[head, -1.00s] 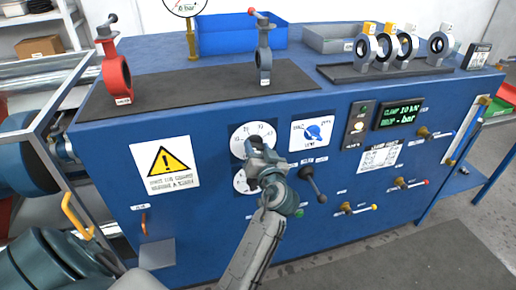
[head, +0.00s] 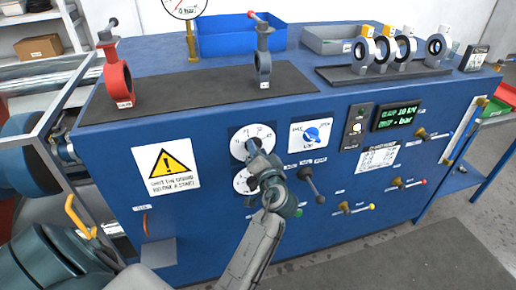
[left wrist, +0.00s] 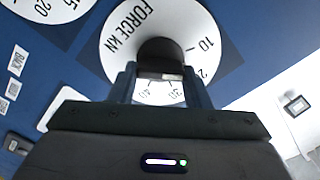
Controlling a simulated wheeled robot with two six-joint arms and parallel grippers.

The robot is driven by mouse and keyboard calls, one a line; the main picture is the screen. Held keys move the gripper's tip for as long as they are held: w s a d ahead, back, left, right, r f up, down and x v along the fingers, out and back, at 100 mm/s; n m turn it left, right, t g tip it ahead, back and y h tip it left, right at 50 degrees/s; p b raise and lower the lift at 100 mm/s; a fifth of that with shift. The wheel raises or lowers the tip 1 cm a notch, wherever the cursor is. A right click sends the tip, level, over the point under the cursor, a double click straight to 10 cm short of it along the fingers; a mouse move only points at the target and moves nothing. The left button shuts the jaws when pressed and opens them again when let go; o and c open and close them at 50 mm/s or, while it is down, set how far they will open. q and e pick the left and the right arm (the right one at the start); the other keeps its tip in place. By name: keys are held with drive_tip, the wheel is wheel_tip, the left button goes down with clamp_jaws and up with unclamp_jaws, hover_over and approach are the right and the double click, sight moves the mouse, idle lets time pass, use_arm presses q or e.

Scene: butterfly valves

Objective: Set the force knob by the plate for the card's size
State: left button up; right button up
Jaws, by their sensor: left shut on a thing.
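The force dial (head: 265,132) is a white disc on the blue cabinet front, and its "FORCE KN" lettering shows in the left wrist view (left wrist: 118,42). My left gripper (head: 255,152) is shut on the dark force knob (left wrist: 160,52) at the dial's middle and hides much of it in the head view. A white plate (head: 378,158) with small lines of text sits right of the dial, too small to read. A dark card (head: 478,57) stands at the bench's back right; its text is unreadable. The green display (head: 397,116) reads clamp 10 kN. My right gripper is out of view.
A second white dial (head: 241,182) lies just below, partly covered by my arm. A blue-handled selector (head: 312,135) and a black lever (head: 312,185) are close on the right. Valves (head: 263,65) stand on the bench top.

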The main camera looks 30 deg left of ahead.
use_arm(q)
drive_tip(key=shift+f+m+p, duration=0.15)
drive_tip(key=shift+m+p, duration=3.6)
drive_tip(key=shift+m, duration=2.45)
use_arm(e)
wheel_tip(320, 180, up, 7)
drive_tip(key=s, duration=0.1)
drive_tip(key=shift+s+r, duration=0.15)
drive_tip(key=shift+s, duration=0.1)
use_arm(q)
drive_tip(key=o, duration=1)
drive_tip(key=shift+f, duration=0.1)
